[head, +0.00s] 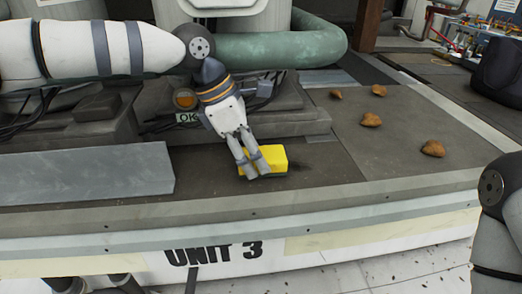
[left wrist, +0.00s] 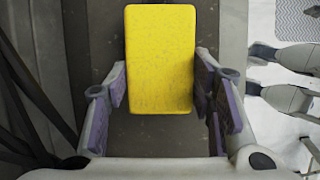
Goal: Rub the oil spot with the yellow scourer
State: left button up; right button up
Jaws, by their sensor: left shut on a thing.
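The yellow scourer (head: 267,160) lies on the dark top surface near its front edge. My left gripper (head: 250,170) reaches down from above and is shut on the scourer. In the left wrist view the scourer (left wrist: 160,58) sits between the two fingers, its long side pointing away from the palm. A dark smear, which looks like the oil spot (head: 300,164), shows just right of the scourer; any part under the scourer is hidden.
Several brown lumps (head: 371,120) lie on the right part of the top. A unit with an orange lamp (head: 184,98) and a green pipe (head: 280,48) are behind the gripper.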

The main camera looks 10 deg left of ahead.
aim_at(263, 187)
pick_arm(q)
jog(key=shift+s+a+f, duration=0.15)
jog(key=shift+a, duration=0.05)
jog(key=shift+s+d+f, duration=0.1)
jog(key=shift+s, duration=0.05)
jog(key=s, duration=0.1)
jog(key=s+d, duration=0.1)
jog(key=s, duration=0.1)
jog(key=shift+d+f, duration=0.15)
jog(key=shift+f, duration=0.05)
jog(key=shift+s+d+f, duration=0.2)
jog(key=shift+s+f, duration=0.05)
jog(key=shift+s, duration=0.25)
jog(key=shift+r, duration=0.1)
jog(key=shift+w+r, duration=0.1)
jog(key=shift+r, duration=3.05)
notch_tip(263, 187, up, 3)
jog(key=shift+r, duration=0.1)
